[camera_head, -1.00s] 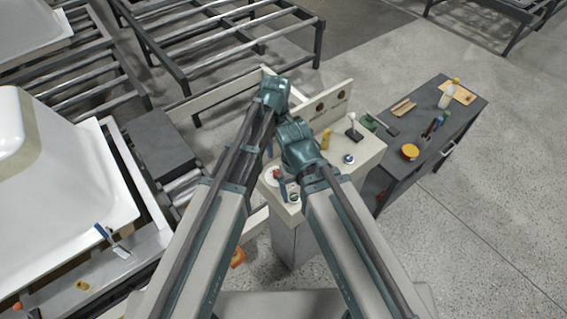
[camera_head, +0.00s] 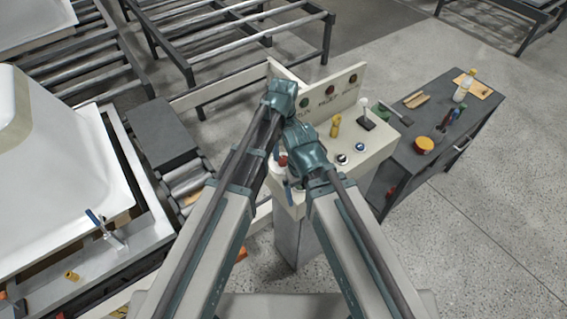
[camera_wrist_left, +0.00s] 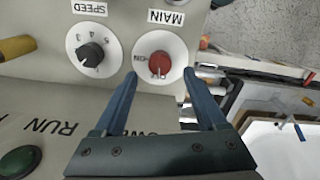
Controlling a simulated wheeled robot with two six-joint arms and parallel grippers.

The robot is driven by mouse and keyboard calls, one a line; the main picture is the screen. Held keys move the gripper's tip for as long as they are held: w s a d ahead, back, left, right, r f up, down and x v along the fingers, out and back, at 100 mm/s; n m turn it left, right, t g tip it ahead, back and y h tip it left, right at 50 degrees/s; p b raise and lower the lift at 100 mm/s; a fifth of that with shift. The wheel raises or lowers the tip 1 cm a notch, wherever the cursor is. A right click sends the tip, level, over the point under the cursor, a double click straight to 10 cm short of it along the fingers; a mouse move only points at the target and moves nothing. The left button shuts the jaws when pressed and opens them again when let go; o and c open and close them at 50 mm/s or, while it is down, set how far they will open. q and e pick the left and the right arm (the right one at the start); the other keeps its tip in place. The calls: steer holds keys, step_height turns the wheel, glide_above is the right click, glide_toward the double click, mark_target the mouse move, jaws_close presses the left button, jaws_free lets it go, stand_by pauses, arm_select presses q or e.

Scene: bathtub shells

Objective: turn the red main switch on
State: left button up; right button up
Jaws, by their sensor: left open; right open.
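The red main switch (camera_wrist_left: 159,63) is a round red knob on a white dial under the label MAIN in the left wrist view. In the head view the red knob (camera_head: 283,161) shows partly, at the left end of the cream console (camera_head: 378,137). My left gripper (camera_wrist_left: 161,76) is open and empty, its two blue fingers reaching to either side of the dial's lower edge. I cannot tell whether they touch the panel. In the head view my left gripper (camera_head: 277,152) is mostly hidden by my arms. My right gripper (camera_head: 289,190) is partly visible close to the console's front edge.
A black SPEED knob (camera_wrist_left: 91,54) sits beside the switch. A green button (camera_wrist_left: 19,161) is at the wrist view's lower left. The console also carries a yellow handle (camera_head: 335,126), a joystick (camera_head: 366,113) and a blue button (camera_head: 360,147). A dark bench (camera_head: 415,165) stands to the right.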

mark_target(284, 159)
arm_select(q)
step_height(284, 159, down, 4)
steer(key=b, duration=0.3)
steer(key=shift+f, duration=0.25)
jaws_close()
